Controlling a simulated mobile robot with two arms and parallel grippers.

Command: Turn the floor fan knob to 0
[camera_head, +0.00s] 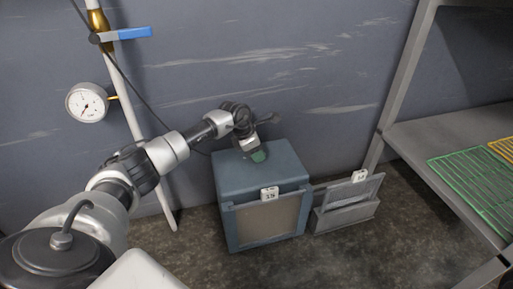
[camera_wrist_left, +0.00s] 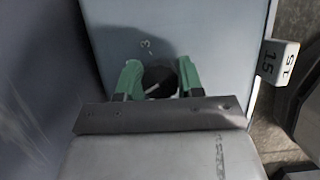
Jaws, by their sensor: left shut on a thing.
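The floor fan (camera_head: 262,176) is a blue-grey box with a mesh front, standing on the floor against the wall. My left gripper (camera_head: 258,156) points down at its top face. In the left wrist view, the green fingertips of my left gripper (camera_wrist_left: 159,80) stand on both sides of a round black knob (camera_wrist_left: 158,82) with a pale pointer line, and are shut on it. A mark that looks like "3" shows on the fan top (camera_wrist_left: 120,30) beyond the knob. Other dial marks are hidden or not readable. My right gripper is not in view.
A white label (camera_head: 269,193) is on the fan's front edge. A grey holder (camera_head: 345,215) stands right of the fan. A shelf with a green rack (camera_head: 470,180) is at right. A pipe with a gauge (camera_head: 88,102) and a blue-handled valve (camera_head: 134,33) is at left.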

